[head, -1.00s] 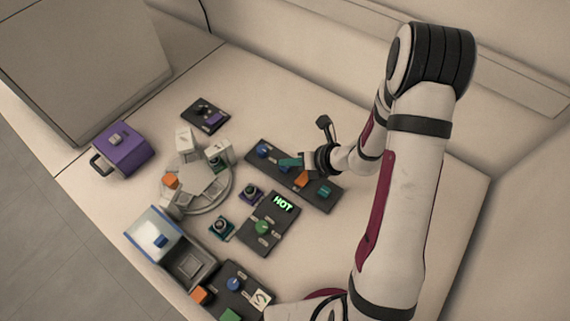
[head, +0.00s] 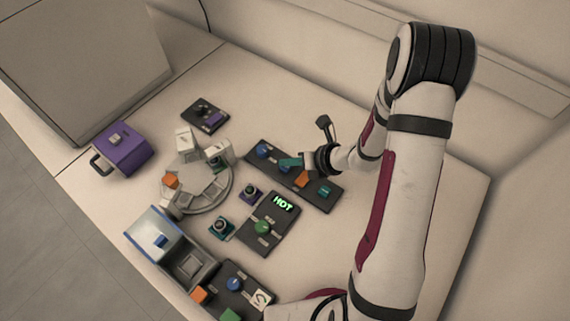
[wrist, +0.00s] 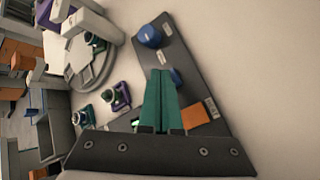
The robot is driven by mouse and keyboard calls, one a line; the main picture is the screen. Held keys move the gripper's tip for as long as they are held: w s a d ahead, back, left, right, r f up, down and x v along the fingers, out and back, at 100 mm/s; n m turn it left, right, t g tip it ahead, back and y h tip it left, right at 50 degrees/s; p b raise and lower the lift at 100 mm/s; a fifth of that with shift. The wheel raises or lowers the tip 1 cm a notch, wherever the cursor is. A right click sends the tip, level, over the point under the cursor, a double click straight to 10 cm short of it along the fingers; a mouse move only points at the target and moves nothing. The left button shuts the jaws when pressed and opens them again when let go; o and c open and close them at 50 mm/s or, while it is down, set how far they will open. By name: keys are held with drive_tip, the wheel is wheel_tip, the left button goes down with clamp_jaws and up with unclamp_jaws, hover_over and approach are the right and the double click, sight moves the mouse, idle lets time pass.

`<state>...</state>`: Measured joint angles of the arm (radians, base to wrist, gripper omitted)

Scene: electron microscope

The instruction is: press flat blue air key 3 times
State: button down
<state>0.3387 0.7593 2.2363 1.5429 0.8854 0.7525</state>
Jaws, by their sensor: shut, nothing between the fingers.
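My gripper (head: 288,162) has teal fingers pressed together, with nothing between them. It is over a dark control panel (head: 252,145) at the back of the bench. In the wrist view, the fingertips (wrist: 161,72) point at the panel's middle. A small blue piece (wrist: 176,76) shows right beside them, partly hidden; it may be the flat blue air key, but I cannot tell. I cannot tell whether the fingers touch it. A round blue knob (head: 262,150) stands at the panel's left end, and it also shows in the wrist view (wrist: 150,36).
An orange block (head: 301,178) and a teal key (head: 325,191) are on the same panel. A panel with a lit HOT display (head: 283,203) lies in front. A round white stage (head: 200,190), an open box (head: 190,262) and a purple box (head: 122,150) stand left. Bench to the right is bare.

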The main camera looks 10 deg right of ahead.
sight(289, 169)
idle(0.5)
drive_tip(key=shift+f, duration=0.45)
drive_tip(key=shift+r, duration=0.55)
wheel_tip(289, 169, up, 6)
drive_tip(key=shift+f, duration=0.1)
idle(0.7)
